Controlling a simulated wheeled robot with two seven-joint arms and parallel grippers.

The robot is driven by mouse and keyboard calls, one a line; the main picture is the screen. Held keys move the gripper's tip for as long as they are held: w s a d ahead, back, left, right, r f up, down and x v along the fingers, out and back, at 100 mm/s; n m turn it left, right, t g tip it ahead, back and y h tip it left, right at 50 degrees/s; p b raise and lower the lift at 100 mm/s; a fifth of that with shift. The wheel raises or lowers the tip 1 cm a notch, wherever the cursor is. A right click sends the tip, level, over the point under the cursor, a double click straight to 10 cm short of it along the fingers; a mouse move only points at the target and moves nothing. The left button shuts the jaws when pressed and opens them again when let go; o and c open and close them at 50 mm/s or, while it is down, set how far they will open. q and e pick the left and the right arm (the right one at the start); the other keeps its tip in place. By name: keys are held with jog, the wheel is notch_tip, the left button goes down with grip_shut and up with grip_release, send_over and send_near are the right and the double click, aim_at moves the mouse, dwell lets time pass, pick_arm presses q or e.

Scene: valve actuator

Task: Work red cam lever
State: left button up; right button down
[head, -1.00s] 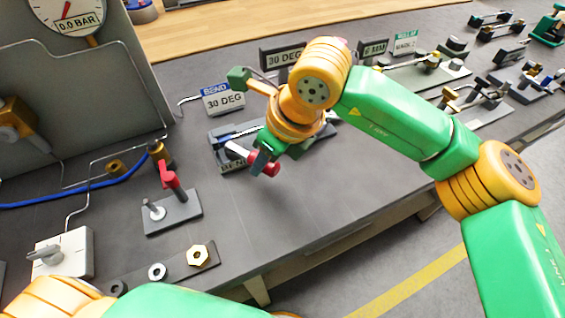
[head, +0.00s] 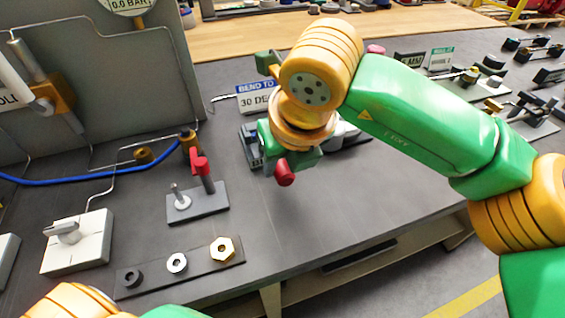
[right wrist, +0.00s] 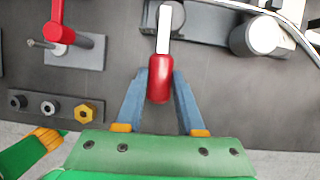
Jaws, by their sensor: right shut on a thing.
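A white lever with a red grip (right wrist: 159,86) stands out from the bending fixture at the table's edge. My right gripper (right wrist: 160,76) is shut on this red grip, with one blue finger on each side. In the head view, the red grip (head: 285,176) sticks out below my right gripper, and my arm hides most of the fixture (head: 250,143). A second red lever (head: 202,172) stands on a small grey plate (head: 212,203) left of the gripper, beside a metal pin (head: 180,197). My left gripper is not seen; only part of that arm shows at the lower left.
A strip with several nuts (head: 201,265) lies near the front edge. A white valve block (head: 80,240) and a blue hose (head: 90,178) are at the left. A "BEND TO 30 DEG" sign (head: 257,97) stands behind the fixture. The table front right of the nuts is clear.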

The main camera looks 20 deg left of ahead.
jog(key=c, duration=0.5)
grip_release()
jog(key=shift+a, duration=0.1)
jog(key=shift+r, duration=0.1)
jog(key=v, duration=0.7)
